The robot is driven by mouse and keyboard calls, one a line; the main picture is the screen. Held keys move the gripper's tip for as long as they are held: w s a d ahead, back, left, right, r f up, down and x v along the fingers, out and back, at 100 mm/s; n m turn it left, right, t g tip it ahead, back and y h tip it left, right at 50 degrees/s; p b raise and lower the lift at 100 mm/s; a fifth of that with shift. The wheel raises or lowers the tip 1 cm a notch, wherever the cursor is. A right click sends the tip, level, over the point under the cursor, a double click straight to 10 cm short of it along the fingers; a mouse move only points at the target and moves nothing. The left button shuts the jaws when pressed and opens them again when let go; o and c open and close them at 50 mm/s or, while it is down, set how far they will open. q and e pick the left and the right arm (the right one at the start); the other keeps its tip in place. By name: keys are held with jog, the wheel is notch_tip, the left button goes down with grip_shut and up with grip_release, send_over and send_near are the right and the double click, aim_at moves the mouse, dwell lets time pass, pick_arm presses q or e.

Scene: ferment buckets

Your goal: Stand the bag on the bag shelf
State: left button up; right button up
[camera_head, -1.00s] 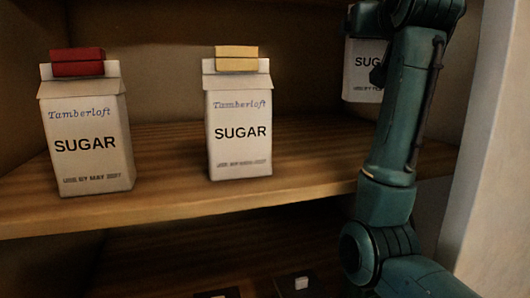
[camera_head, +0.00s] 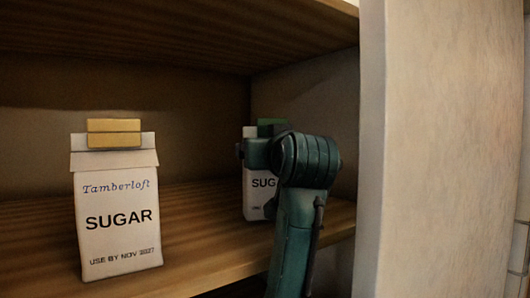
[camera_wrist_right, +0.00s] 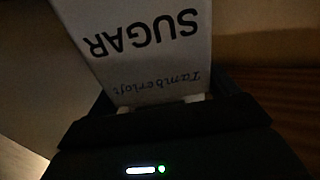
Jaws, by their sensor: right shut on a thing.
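My right gripper (camera_head: 262,152) is shut on the top of a white sugar bag (camera_head: 256,192) with a green clip (camera_head: 270,128). The bag is upright at the right end of the wooden shelf (camera_head: 210,255), near the side wall. My wrist covers its right part, and I cannot tell whether its base touches the shelf. In the right wrist view the held bag (camera_wrist_right: 145,50) shows its label upside down, with its upper end between the fingers. My left gripper is not in view.
Another sugar bag (camera_head: 117,215), with a yellow clip (camera_head: 114,133), stands on the shelf to the left. Free shelf lies between the two bags. An upper board (camera_head: 180,40) is overhead, and a pale upright panel (camera_head: 435,150) borders the right.

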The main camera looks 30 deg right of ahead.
jog(key=shift+w+f, duration=0.25)
jog(key=shift+f, duration=0.1)
jog(key=shift+s+r, duration=0.1)
jog(key=shift+s, duration=0.2)
jog(key=o, duration=1.4)
jog(key=shift+w+f, duration=0.1)
jog(key=shift+f, duration=0.1)
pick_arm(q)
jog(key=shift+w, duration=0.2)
pick_arm(e)
jog(key=shift+r, duration=0.1)
